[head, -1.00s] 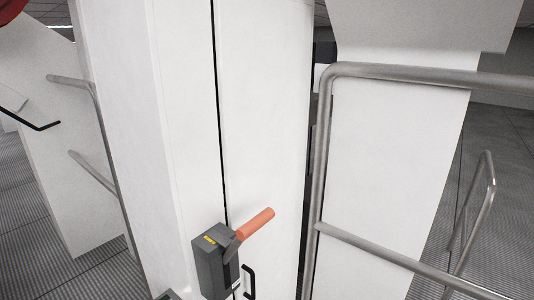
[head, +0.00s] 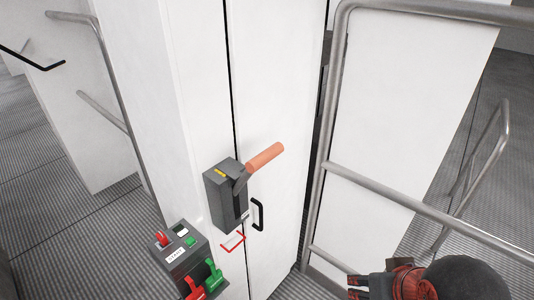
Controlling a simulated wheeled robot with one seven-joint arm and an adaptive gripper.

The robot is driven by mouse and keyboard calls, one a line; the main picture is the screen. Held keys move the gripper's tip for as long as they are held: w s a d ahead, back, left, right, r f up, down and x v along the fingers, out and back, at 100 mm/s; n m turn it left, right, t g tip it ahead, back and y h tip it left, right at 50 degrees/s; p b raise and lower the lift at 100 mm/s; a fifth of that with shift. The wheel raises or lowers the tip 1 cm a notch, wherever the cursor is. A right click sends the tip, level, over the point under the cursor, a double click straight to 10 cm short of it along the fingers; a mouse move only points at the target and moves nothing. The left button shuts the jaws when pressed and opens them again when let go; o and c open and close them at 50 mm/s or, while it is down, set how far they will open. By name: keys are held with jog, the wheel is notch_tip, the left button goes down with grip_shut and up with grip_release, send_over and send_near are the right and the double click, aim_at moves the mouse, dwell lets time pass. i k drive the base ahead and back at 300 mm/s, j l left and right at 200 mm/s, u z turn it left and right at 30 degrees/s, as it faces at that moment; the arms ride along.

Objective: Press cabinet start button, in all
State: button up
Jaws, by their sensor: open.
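The white cabinet (head: 285,105) stands in the middle of the head view, with a narrow dark door gap. A small grey control box (head: 203,254) is at its lower left side. The box carries a small green button (head: 190,240), a red switch (head: 161,238), a white label too small to read surely, and larger green (head: 213,276) and red (head: 195,290) levers at its front. My gripper (head: 357,286) is open at the bottom right edge, partly cut off, well to the right of the control box and apart from it.
A grey switch box (head: 218,200) with an orange lever (head: 264,157) and a black door handle (head: 258,214) sit on the cabinet front. A metal railing (head: 400,203) stands on the right, another (head: 101,110) on the left. Ribbed grey floor (head: 60,215) is clear at lower left.

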aim_at(190, 241)
jog(key=k+l+u, duration=0.1)
jog(key=k+u, duration=0.25)
jog(key=k, duration=0.2)
jog(key=k+u, duration=0.4)
jog(key=k, duration=0.15)
